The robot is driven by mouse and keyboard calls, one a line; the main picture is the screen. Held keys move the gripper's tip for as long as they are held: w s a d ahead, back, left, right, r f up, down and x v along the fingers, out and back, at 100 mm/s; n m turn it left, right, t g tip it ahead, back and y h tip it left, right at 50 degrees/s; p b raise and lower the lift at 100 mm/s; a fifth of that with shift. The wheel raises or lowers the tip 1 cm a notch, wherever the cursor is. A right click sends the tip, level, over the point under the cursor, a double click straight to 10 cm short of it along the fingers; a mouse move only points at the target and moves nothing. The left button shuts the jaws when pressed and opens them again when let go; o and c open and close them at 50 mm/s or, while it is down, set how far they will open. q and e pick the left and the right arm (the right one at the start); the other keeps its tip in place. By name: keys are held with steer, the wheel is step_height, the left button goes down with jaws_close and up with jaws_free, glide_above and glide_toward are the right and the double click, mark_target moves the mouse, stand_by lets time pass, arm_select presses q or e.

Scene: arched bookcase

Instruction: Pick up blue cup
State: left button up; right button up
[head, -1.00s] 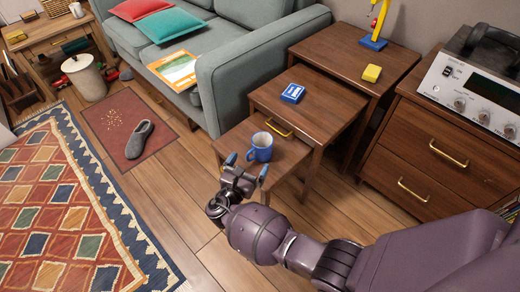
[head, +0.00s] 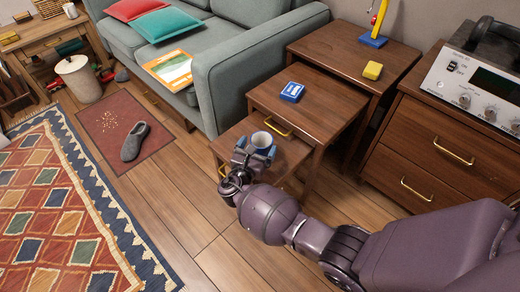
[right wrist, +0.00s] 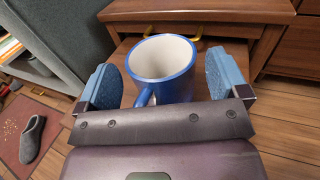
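The blue cup (head: 262,141) has a white inside and stands upright on the lowest nesting table (head: 228,140). In the right wrist view the cup (right wrist: 162,72) sits between the two blue finger pads, with its handle towards my wrist. My right gripper (head: 255,153) is open around the cup. In the wrist view (right wrist: 162,84) there is a gap between each pad and the cup's sides. The gripper hides the lower part of the cup in the head view. My left gripper is not in view.
A sofa (head: 265,65) is behind left, a drawer cabinet (head: 430,150) at right. Floor in front is free.

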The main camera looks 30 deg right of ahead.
steer(key=c, duration=0.9)
steer(key=shift+r, duration=0.35)
arm_select(q)
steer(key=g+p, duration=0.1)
steer(key=p, duration=0.2)
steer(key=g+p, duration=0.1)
steer(key=p, duration=0.2)
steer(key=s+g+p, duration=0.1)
steer(key=p, duration=0.2)
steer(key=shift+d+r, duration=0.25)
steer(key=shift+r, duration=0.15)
arm_select(e)
step_height(320, 180, up, 20)
steer(key=shift+f, duration=0.25)
